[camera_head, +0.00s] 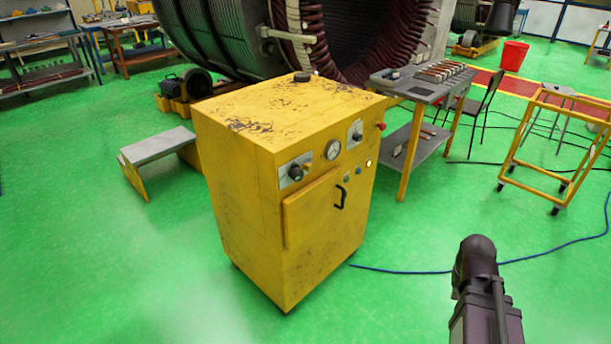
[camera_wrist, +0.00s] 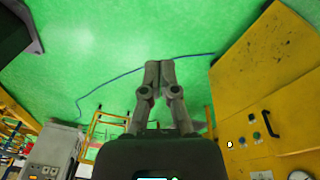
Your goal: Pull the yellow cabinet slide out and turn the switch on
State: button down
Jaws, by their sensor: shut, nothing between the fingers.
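The yellow cabinet (camera_head: 240,200) stands upright on the green floor in the middle of the head view. Its front has a black handle (camera_head: 340,196) on a lower panel (camera_head: 312,208), two dark knob switches (camera_head: 296,173) (camera_head: 357,132), a round gauge (camera_head: 333,150) and small buttons. The panel looks closed against the front. In the wrist view the cabinet (camera_wrist: 265,60) is at the right, with its handle (camera_wrist: 269,124) at the lower right. My gripper (camera_wrist: 159,64) is shut and empty, apart from the cabinet. The head view shows my arm at the lower right but not the fingers.
A grey table (camera_head: 418,88) with parts stands behind the cabinet at right. A yellow cart frame (camera_head: 545,150) is at far right, a low grey step (camera_head: 155,145) at left. A blue cable (camera_head: 420,271) lies on the floor. The large stator (camera_head: 345,40) is behind.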

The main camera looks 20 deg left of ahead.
jog(key=w+a+r+n+t+h+b, duration=0.1)
jog(key=w+a+r+n+t+b, duration=0.3)
jog(key=w, duration=0.6)
jog(key=w+a+f+n+t+h+b, duration=0.1)
jog(key=w+a+t+h, duration=0.1)
jog(key=w+t, duration=0.6)
jog(key=w+a+r+n+t+y+b, duration=0.4)
jog(key=w+a+n, duration=0.35)
jog(key=a, duration=0.45)
jog(key=n+g+y+b, duration=0.3)
jog(key=n+g+y, duration=0.3)
jog(key=n+y, duration=0.9)
send_near(302, 168)
jog(key=v, duration=0.4)
jog(key=shift+a+r+n+h, duration=0.2)
jog(key=shift+r+n+h, duration=0.25)
jog(key=shift+r, duration=0.1)
jog(key=shift+w+a, duration=0.1)
jog(key=shift+w, duration=0.05)
jog(key=shift+x, duration=4.9)
